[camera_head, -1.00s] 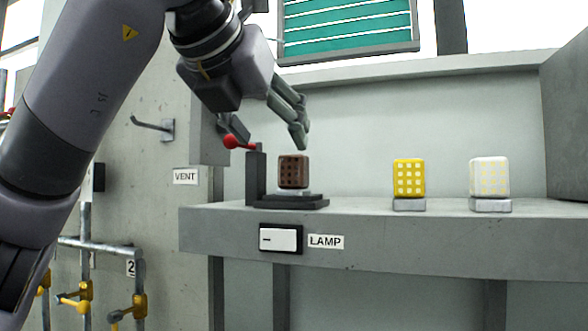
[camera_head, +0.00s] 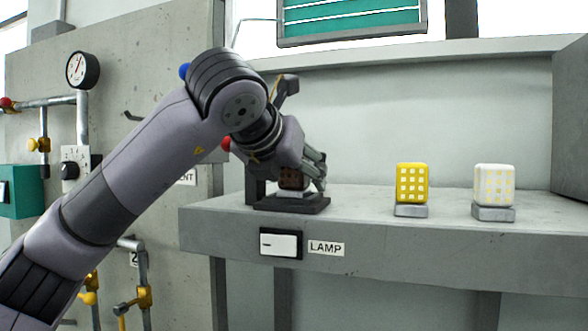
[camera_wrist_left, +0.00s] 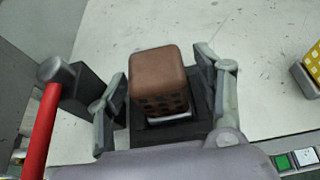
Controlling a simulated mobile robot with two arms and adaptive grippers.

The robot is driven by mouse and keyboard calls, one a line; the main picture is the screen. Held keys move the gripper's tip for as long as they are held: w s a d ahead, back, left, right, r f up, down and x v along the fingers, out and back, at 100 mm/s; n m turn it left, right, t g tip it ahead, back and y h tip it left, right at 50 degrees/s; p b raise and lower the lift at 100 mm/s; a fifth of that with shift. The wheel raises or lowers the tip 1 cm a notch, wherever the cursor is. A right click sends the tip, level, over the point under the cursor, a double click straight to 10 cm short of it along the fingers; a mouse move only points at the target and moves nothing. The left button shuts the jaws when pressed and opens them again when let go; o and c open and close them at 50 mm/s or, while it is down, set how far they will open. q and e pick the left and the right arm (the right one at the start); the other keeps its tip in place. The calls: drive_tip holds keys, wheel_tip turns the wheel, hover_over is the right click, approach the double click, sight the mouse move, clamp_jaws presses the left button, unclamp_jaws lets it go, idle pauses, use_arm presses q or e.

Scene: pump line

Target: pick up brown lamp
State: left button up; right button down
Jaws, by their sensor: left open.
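The brown lamp (camera_head: 291,180) stands upright on a dark base (camera_head: 300,206) on the grey shelf, partly hidden behind my left gripper in the head view. In the left wrist view the brown lamp (camera_wrist_left: 158,78) sits between the fingers, with a grid of dark squares on its side. My left gripper (camera_head: 318,178) is open around it, one finger on each side; it also shows in the left wrist view (camera_wrist_left: 163,95). A gap shows at the right finger; at the left finger I cannot tell whether it touches. My right gripper is not in view.
A red-handled lever (camera_wrist_left: 42,130) stands close left of my gripper. A yellow lamp (camera_head: 411,183) and a white lamp (camera_head: 494,185) stand further right on the shelf (camera_head: 450,240). A white switch (camera_head: 281,244) labelled LAMP is on the shelf front.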

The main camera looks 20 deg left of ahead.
use_arm(q)
drive_tip(key=shift+s+d, duration=0.1)
drive_tip(key=shift+s, duration=0.05)
drive_tip(key=shift+c, duration=0.2)
drive_tip(key=shift+c, duration=0.7)
drive_tip(key=c, duration=1.1)
drive_tip(key=shift+r, duration=0.15)
